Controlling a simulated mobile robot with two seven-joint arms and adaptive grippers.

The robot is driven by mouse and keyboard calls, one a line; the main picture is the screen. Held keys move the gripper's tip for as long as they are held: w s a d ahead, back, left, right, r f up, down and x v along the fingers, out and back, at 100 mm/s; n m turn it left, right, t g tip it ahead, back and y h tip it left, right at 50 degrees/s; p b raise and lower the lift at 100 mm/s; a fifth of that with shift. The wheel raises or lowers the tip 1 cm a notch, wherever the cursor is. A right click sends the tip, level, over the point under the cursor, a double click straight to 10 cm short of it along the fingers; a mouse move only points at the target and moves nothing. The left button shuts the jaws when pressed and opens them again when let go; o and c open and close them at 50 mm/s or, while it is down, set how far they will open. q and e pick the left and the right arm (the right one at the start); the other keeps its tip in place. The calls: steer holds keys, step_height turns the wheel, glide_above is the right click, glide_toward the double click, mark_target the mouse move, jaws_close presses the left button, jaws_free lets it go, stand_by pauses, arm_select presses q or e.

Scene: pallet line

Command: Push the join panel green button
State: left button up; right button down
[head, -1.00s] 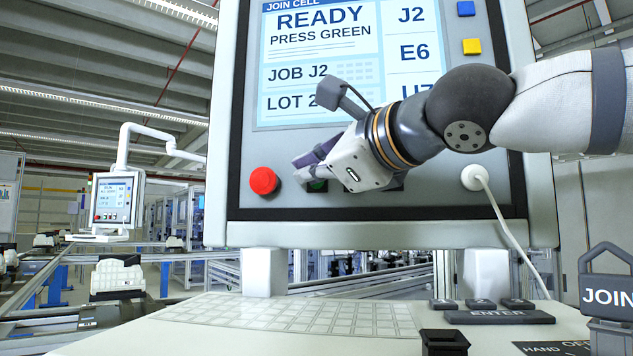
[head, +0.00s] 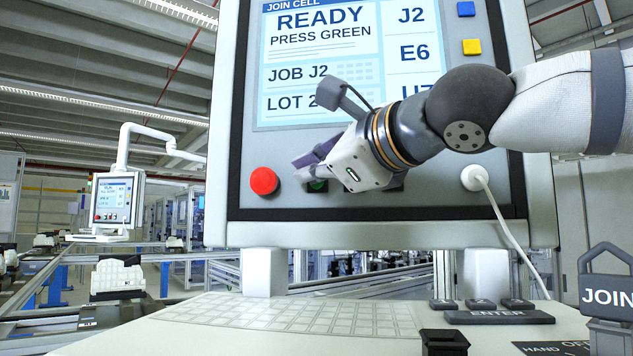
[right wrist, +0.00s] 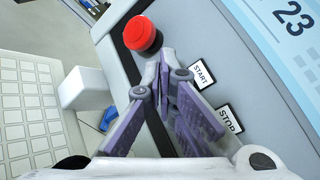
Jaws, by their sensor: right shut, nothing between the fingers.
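The join panel (head: 230,215) stands before me, its screen (head: 320,70) reading "READY PRESS GREEN". Low on its face is a large red button (head: 264,181), also in the right wrist view (right wrist: 140,35). The green button (head: 318,186) is a small green patch, mostly hidden behind my right gripper (head: 303,167). That gripper is shut and empty, its purple fingers at the panel face just right of the red button. In the right wrist view the fingers (right wrist: 164,72) cover the green button's spot. I cannot tell whether they touch it. My left gripper is out of view.
START (right wrist: 202,74) and STOP (right wrist: 230,119) labels lie beside the fingers. A white cable plug (head: 475,178) is at the panel's lower right. Below are a keyboard (head: 290,314), an ENTER key (head: 498,317) and a small black holder (head: 443,342).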

steer(key=shift+w, duration=0.1)
stand_by(0.3)
steer(key=shift+w+d, duration=0.1)
steer(key=shift+w, duration=0.25)
steer(key=shift+w+d, duration=0.1)
steer(key=shift+w, duration=0.4)
stand_by(0.8)
steer(key=shift+s, duration=0.15)
steer(key=shift+s+a, duration=0.2)
steer(key=shift+s, duration=0.55)
steer(key=s, duration=0.2)
steer(key=s+a, duration=0.1)
steer(key=s, duration=0.2)
steer(key=shift+w+f, duration=0.1)
stand_by(0.6)
